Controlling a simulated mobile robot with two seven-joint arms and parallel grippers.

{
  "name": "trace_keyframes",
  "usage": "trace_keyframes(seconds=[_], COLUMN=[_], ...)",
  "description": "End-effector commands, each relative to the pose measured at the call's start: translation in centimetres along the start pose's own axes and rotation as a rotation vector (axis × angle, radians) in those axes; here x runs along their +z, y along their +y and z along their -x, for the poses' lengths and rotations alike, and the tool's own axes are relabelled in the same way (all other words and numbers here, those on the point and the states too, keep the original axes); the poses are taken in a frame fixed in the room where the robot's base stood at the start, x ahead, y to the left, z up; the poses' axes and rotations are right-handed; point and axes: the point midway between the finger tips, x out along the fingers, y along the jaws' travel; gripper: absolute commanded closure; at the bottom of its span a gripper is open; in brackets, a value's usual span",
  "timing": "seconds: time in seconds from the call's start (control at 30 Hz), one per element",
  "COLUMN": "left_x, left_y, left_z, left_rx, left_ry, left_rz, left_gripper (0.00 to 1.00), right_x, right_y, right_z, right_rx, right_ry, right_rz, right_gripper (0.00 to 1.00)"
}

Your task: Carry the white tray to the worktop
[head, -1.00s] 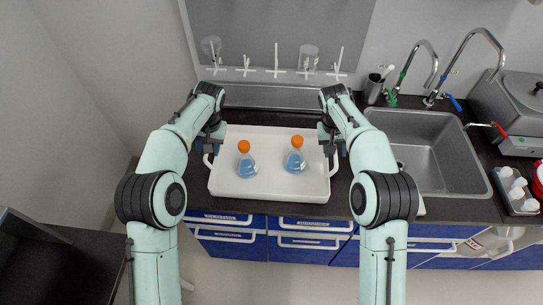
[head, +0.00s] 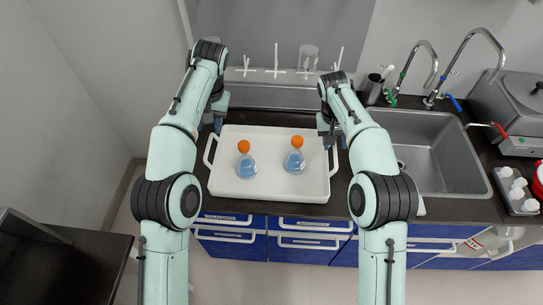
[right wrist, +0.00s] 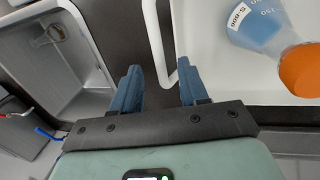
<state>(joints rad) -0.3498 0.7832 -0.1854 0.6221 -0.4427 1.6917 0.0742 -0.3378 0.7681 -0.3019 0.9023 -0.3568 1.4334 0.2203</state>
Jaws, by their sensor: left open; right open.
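The white tray (head: 275,188) lies on the dark worktop left of the sink, with a looped handle on each side. Two flasks with blue liquid and orange caps stand in it, the left flask (head: 246,165) and the right flask (head: 294,160). My left gripper (head: 218,125) is open and empty, at the tray's far left corner, beyond the left handle (head: 208,150). My right gripper (head: 331,140) is open at the right handle. In the right wrist view its blue fingers (right wrist: 158,80) appear on either side of the white handle (right wrist: 156,40), without closing on it.
The sink (head: 425,150) with taps lies right of the tray. A glass beaker (head: 308,57) and white pegs are on the back wall. A rack of white bottles (head: 516,190) stands far right. Blue drawers (head: 300,240) are below the worktop. A dark table (head: 70,265) is at lower left.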

Motion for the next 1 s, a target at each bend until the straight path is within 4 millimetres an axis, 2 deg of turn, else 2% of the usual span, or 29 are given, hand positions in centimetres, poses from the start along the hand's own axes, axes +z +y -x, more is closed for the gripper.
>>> trace_keyframes(seconds=[0.03, 0.2, 0.4, 0.63, 1.0], left_x=[0.0, 0.0, 0.0, 0.0, 0.0], left_y=[0.0, 0.0, 0.0, 0.0, 0.0], left_z=[0.0, 0.0, 0.0, 0.0, 0.0], left_rx=[0.0, 0.0, 0.0, 0.0, 0.0], left_ry=[0.0, 0.0, 0.0, 0.0, 0.0], left_rz=[0.0, 0.0, 0.001, 0.001, 0.0], left_gripper=[0.56, 0.56, 0.56, 0.56, 0.56], right_x=[-0.1, -0.1, -0.1, 0.0, 0.0], right_y=[-0.1, -0.1, -0.1, -0.1, 0.0], right_z=[1.3, 5.0, 7.2, 8.1, 8.1], right_rx=[-0.001, -0.001, 0.0, 0.0, 0.0], right_ry=[0.006, 0.005, 0.002, 0.0, -0.001], right_rz=[0.0, 0.0, 0.0, 0.001, 0.001], right_gripper=[0.56, 0.56, 0.56, 0.56, 0.56])
